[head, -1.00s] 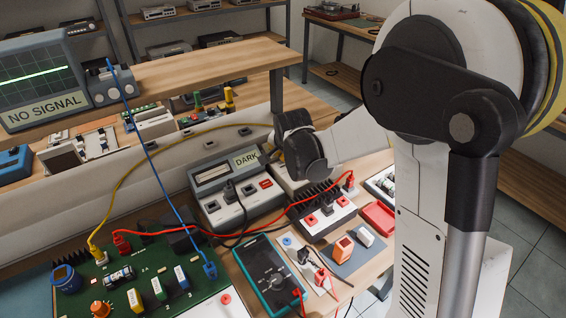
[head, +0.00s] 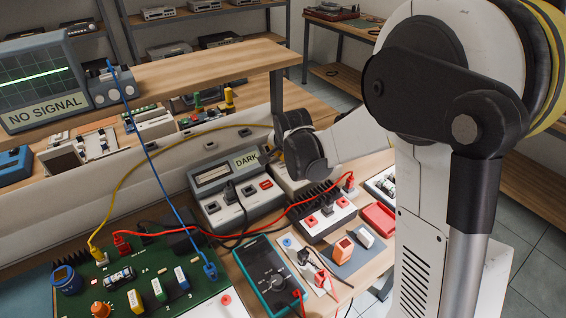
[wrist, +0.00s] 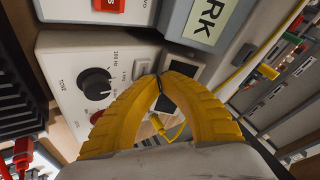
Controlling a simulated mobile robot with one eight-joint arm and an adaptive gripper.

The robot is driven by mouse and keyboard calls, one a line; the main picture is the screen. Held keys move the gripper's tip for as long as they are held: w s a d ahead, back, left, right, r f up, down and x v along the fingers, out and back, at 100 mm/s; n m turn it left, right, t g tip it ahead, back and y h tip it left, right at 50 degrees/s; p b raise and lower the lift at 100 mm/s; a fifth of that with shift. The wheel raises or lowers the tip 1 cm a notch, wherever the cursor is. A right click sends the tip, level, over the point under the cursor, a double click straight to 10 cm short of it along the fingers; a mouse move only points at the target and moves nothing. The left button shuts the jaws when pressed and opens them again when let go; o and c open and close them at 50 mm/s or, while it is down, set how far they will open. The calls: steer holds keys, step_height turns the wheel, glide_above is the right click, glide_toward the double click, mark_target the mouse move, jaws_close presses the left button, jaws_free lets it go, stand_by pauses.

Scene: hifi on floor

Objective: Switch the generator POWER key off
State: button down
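The generator (wrist: 72,62) is a pale box with a black TONE knob (wrist: 95,82) in the wrist view. In the head view its pale casing (head: 287,181) is partly hidden behind my arm. My yellow gripper (wrist: 160,82) is shut and empty, its fingertips together over the generator's right part. A small pale key (wrist: 143,67) and a dark square patch (wrist: 183,67) lie just beyond the tips. I cannot read a POWER label or tell the key's position. A red round part (wrist: 97,116) sits below the knob, partly behind the left finger.
A grey unit labelled DARK (head: 207,174) stands beside the generator. A black-finned box with red terminals (head: 325,222) is in front. Red, blue and yellow leads cross the bench. A teal meter (head: 268,274) and a green board (head: 170,295) lie nearer.

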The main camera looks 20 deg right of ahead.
mark_target(281, 163)
steer(key=shift+r+p, duration=2.2)
steer(key=shift+r, duration=0.8)
